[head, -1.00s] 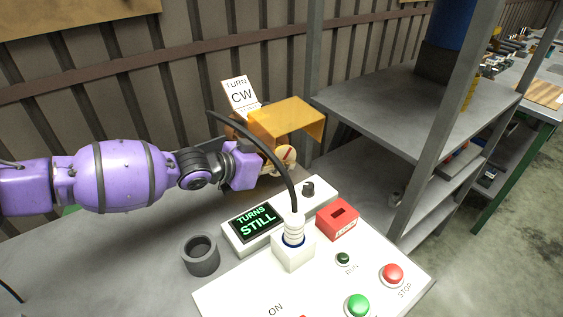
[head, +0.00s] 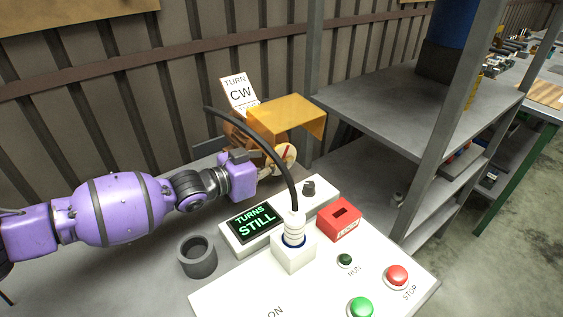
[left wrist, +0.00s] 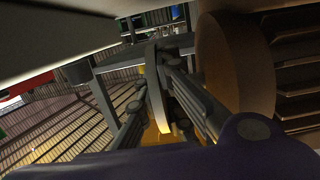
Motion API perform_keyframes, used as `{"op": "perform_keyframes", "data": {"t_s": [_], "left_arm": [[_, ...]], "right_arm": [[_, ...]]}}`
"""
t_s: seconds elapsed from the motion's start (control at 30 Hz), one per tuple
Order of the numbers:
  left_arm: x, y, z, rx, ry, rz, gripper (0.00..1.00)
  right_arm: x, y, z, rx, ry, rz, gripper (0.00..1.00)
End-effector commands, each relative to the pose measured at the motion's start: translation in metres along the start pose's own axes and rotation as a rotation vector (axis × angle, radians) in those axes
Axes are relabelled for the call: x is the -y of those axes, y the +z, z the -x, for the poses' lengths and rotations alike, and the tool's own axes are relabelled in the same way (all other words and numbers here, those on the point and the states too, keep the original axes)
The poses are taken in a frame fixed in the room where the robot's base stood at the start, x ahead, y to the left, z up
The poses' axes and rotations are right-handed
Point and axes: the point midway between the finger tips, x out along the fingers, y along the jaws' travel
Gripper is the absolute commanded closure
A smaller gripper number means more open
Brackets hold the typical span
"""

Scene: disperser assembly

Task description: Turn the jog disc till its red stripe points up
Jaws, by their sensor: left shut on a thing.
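The jog disc (head: 287,154) is a pale round disc with a red stripe. It stands upright under the orange cover, partly hidden by the black cable. In the head view the stripe slants up to the right. My left gripper (head: 243,159) is beside the disc, to its left; its fingertips are hard to make out there. In the left wrist view the disc (left wrist: 154,92) shows nearly edge-on between the fingers of my left gripper (left wrist: 160,75), which is shut on it. My right gripper is not in view.
A "TURN CW" card (head: 239,92) stands behind the orange cover (head: 287,115). A display (head: 254,220) reads "TURNS STILL". A cable plug (head: 293,236), red slotted block (head: 339,219), grey cup (head: 197,257) and buttons stand in front. A grey shelf (head: 400,100) is at right.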

Motion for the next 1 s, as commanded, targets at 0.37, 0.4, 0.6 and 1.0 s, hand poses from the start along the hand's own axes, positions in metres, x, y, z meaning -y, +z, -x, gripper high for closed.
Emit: {"op": "perform_keyframes", "data": {"t_s": [0.37,0.4,0.6,1.0], "left_arm": [[-0.001,0.0,0.0,0.002,0.001,0.0,0.75],[0.0,0.0,0.0,0.002,0.001,0.0,0.75],[0.0,0.0,0.002,0.003,0.0,0.0,0.75],[0.001,0.002,0.072,0.006,-0.002,-0.001,0.75]], "right_arm": [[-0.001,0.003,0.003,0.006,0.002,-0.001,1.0],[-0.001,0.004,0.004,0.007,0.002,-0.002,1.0],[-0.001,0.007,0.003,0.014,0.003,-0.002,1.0],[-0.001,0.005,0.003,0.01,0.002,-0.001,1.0]]}}
